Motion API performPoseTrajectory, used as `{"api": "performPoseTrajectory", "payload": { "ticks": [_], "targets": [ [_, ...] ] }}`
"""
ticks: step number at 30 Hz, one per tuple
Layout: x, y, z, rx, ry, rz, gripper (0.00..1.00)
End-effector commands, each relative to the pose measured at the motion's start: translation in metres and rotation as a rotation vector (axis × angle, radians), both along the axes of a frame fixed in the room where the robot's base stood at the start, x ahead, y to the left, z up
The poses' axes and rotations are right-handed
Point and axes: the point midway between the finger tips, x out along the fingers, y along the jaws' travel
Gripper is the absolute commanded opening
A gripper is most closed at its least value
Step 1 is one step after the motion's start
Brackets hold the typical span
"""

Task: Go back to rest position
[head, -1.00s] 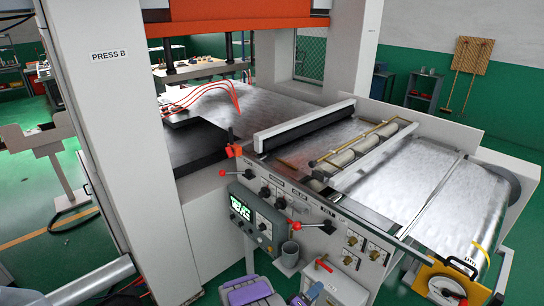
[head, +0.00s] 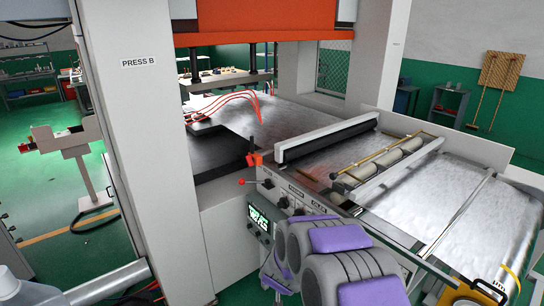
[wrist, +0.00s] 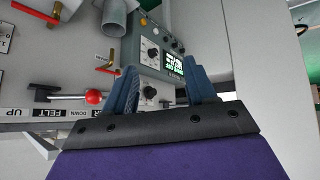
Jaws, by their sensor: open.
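My gripper (wrist: 163,88) shows in the wrist view as two blue fingers spread apart with nothing between them. It faces the grey control panel, and the lit green display (wrist: 174,63) lies behind the right finger. In the head view my grey and purple arm is folded up at the bottom centre, in front of the panel. It hides much of the panel; I cannot make out the fingers there.
The roller bed (head: 455,215) extends right. Green floor (head: 38,190) is open at left.

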Motion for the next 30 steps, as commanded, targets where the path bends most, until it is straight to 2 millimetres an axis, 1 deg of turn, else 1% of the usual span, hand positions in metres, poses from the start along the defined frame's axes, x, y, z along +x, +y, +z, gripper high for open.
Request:
{"api": "performPoseTrajectory", "payload": {
  "ticks": [1,5,6,8,9,14,15,17,18,20,21,23,24,26,27,29,30],
  "targets": [
    [-0.008,0.003,0.018,0.040,0.015,0.015,0.56],
    [-0.038,0.012,0.049,0.125,0.087,0.059,0.56],
    [-0.049,0.014,0.059,0.146,0.112,0.072,0.56],
    [-0.067,0.014,0.071,0.172,0.151,0.088,0.56],
    [-0.079,0.013,0.080,0.185,0.177,0.098,0.56],
    [-0.136,0.004,0.109,0.216,0.293,0.121,0.56],
    [-0.150,0.000,0.116,0.218,0.320,0.123,0.56],
    [-0.173,-0.006,0.124,0.218,0.368,0.122,0.56],
    [-0.190,-0.012,0.130,0.215,0.399,0.119,0.56],
    [-0.215,-0.021,0.136,0.207,0.447,0.110,0.56],
    [-0.231,-0.028,0.141,0.200,0.478,0.101,0.56],
    [-0.257,-0.038,0.146,0.186,0.529,0.083,0.56],
    [-0.275,-0.046,0.150,0.174,0.558,0.069,0.56],
    [-0.300,-0.059,0.155,0.155,0.606,0.041,0.56],
    [-0.318,-0.067,0.159,0.140,0.635,0.020,0.56],
    [-0.344,-0.080,0.162,0.118,0.683,-0.015,0.56],
    [-0.360,-0.088,0.165,0.104,0.709,-0.039,0.56]
  ]
}}
